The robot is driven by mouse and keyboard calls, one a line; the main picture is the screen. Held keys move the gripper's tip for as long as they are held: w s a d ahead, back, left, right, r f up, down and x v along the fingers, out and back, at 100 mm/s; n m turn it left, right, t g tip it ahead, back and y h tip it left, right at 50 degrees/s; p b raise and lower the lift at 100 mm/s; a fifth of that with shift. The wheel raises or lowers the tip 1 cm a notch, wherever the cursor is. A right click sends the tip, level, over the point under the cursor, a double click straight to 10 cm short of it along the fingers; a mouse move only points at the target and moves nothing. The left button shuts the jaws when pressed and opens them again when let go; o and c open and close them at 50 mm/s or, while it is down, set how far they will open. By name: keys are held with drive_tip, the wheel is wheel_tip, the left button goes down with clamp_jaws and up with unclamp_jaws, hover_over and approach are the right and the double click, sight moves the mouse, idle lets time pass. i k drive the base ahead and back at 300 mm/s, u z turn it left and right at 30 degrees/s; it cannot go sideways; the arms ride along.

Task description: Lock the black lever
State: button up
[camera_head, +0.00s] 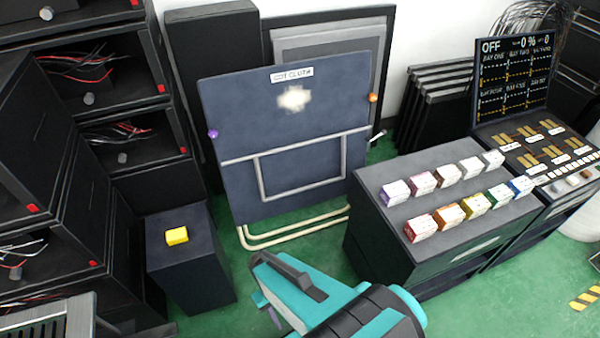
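A dark upright board (235,135) with a label at its top and a pale patch stands in the middle. A small dark lever-like handle with a light end (377,136) sticks out at its right edge. I cannot tell for sure that this is the black lever; no other clear lever shows. My gripper (268,305) is at the bottom centre, in front of and below the board, apart from it. My teal and black arm hides most of it, and its fingers cannot be made out.
A dark pedestal with a yellow block (177,236) stands at the left, beside shelves with loose wires (120,132). A dark cabinet (400,240) topped with several coloured boxes stands at the right, next to a control console (545,160). Green floor shows between.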

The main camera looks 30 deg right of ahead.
sight(384, 132)
drive_tip(key=z, duration=4.85)
drive_tip(key=i, duration=0.1)
drive_tip(key=u, duration=3.2)
drive_tip(key=k, duration=0.6)
drive_tip(key=u, duration=0.1)
drive_tip(key=i, duration=0.6)
